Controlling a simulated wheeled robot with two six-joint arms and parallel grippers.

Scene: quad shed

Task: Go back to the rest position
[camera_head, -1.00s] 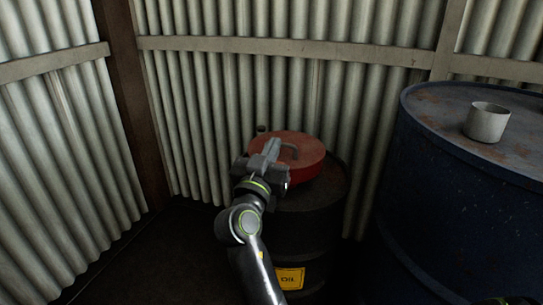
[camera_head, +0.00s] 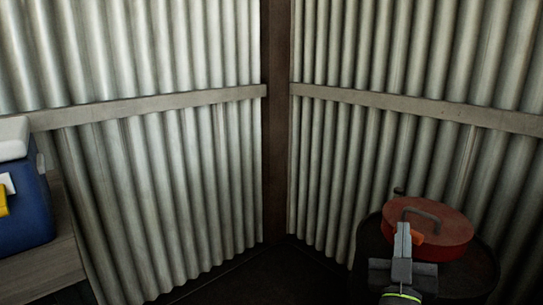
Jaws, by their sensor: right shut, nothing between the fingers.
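My right gripper (camera_head: 403,241) shows at the lower right, its fingers together and empty. It stands in front of a round red container (camera_head: 447,236) with a dark handle on top, overlapping it in the picture. I cannot tell whether they touch. The red container sits on a dark drum (camera_head: 478,275), whose lower part is out of the picture. My left gripper does not show.
A blue cooler (camera_head: 24,215) with a white lid stands at the left edge on a grey wooden surface (camera_head: 45,272). Corrugated metal walls (camera_head: 170,180) meet in a corner at the middle. The dark floor there looks clear.

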